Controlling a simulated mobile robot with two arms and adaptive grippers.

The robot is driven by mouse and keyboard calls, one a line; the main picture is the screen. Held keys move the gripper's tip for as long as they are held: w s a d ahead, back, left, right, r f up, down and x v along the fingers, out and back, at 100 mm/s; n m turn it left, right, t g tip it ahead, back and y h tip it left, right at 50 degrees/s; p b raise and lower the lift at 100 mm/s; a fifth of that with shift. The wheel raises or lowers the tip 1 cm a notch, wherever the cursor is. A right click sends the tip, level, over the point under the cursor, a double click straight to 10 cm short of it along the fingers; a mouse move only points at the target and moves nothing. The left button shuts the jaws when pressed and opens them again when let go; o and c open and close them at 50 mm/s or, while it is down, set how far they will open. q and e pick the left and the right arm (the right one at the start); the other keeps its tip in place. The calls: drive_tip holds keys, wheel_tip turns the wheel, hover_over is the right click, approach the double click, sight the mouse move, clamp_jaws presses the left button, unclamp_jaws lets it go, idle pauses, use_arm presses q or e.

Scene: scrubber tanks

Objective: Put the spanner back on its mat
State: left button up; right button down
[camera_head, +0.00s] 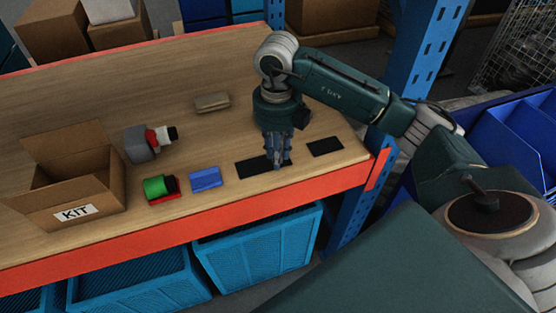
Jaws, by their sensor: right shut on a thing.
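My right gripper (277,160) points straight down over a flat black mat (249,169) near the front edge of the wooden bench. It is shut on a thin grey piece, which I take for the spanner; the fingers hide most of it. I cannot tell whether the piece touches the mat. A second black mat (325,147) lies bare to the right, close to the bench corner. My left gripper is not in view.
A blue post (416,60) rises behind my right arm.

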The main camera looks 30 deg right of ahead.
drive_tip(key=shift+s+f+p, duration=0.2)
drive_tip(key=shift+f, duration=0.3)
drive_tip(key=shift+s+f+p, duration=0.15)
drive_tip(key=shift+f+p, duration=0.05)
drive_tip(key=shift+f, duration=0.3)
drive_tip(key=shift+w+f, duration=0.15)
drive_tip(key=shift+f, duration=0.85)
drive_tip(key=c, duration=1.6)
unclamp_jaws()
drive_tip(key=shift+c, duration=0.2)
drive_tip(key=shift+o, duration=0.9)
drive_tip(key=shift+r, duration=0.3)
wheel_tip(320, 180, up, 6)
drive_tip(key=shift+a+r+b, duration=0.1)
drive_tip(key=shift+b, duration=1.1)
wheel_tip(320, 180, up, 4)
drive_tip(key=shift+r, duration=0.2)
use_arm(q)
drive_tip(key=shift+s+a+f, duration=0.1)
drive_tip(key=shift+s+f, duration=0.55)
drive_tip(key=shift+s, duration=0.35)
use_arm(e)
drive_tip(key=shift+r, duration=0.65)
